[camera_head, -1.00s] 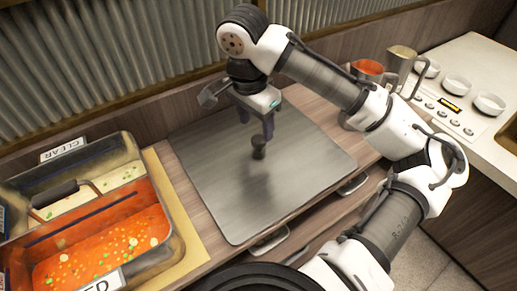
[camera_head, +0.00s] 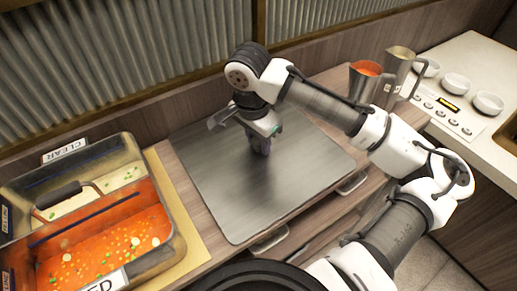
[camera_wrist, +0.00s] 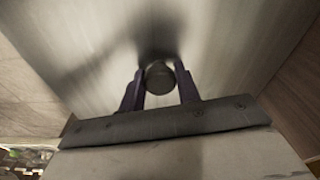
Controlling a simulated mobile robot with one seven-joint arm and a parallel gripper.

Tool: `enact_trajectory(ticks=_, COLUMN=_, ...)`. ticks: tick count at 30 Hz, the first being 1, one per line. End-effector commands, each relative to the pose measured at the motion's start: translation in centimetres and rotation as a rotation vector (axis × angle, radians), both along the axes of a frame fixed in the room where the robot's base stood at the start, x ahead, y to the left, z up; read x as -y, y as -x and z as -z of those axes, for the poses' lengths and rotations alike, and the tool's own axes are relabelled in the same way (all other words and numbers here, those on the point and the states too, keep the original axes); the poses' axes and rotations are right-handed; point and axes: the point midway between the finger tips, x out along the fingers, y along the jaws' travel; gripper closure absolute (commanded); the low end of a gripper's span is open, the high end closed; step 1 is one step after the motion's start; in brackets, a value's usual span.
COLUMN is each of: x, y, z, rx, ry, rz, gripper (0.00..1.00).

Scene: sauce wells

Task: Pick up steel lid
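The steel lid (camera_head: 215,200) is a flat, square metal plate lying on the counter. Its small round knob is hidden in the head view but shows in the wrist view (camera_wrist: 160,78). My gripper (camera_head: 262,150) is low over the middle of the lid. In the wrist view, the dark fingers of my gripper (camera_wrist: 161,74) stand close on both sides of the knob and appear shut on it. The lid looks flat on the counter.
An open two-part container (camera_head: 178,240) of orange and pale soups stands at the left, with a handle lying across it. Two metal jugs (camera_head: 362,85) stand behind at the right. Several white bowls (camera_head: 456,85) sit on the side counter. A corrugated wall (camera_head: 110,70) is behind.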

Motion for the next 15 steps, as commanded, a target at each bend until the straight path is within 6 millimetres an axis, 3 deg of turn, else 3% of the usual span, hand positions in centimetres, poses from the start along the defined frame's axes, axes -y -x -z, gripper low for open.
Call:
enact_trajectory(ticks=1, x=0.01, y=-0.01, z=-0.02, rx=0.000, ry=0.000, rz=0.000, gripper=0.79)
enact_trajectory(ticks=5, x=0.00, y=0.00, z=-0.03, rx=0.000, ry=0.000, rz=0.000, gripper=0.95)
enact_trajectory(ticks=15, x=0.05, y=0.03, z=-0.23, rx=0.002, ry=-0.001, rz=0.001, gripper=0.95)
